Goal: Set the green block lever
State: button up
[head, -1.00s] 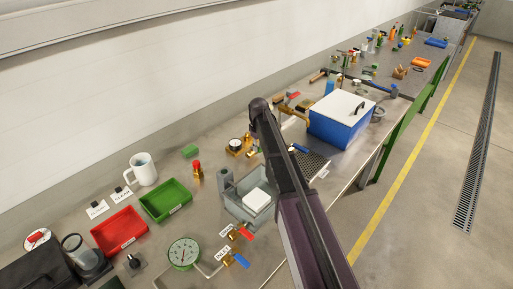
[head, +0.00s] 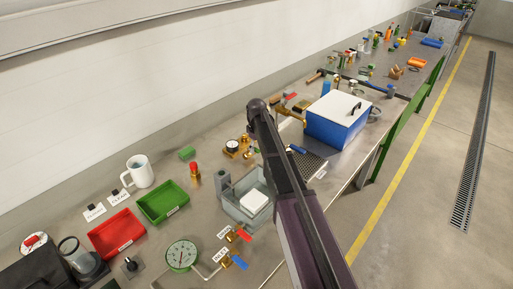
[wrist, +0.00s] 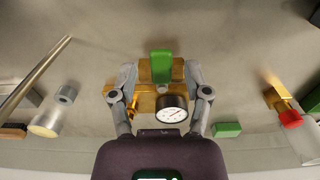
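A green lever (wrist: 161,65) stands on a brass block (wrist: 147,103) in the wrist view. A round white-faced gauge (wrist: 172,108) sits on the same block. My gripper (wrist: 160,73) is open, with one finger on each side of the lever and block. I see gaps between the fingers and the lever; contact with the block cannot be told. In the head view the brass block (head: 232,146) with its gauge shows just left of my arm. The lever and my gripper are hidden there behind my arm.
A loose green block (wrist: 228,129) lies near the wall. A red-capped brass fitting (head: 194,174) stands close by. A grey open case (head: 241,212) is in front, and a blue box with a white lid (head: 336,121) stands to the right. Red and green trays are at left.

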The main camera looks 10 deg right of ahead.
jog(key=shift+a+m, duration=0.15)
jog(key=shift+m, duration=0.15)
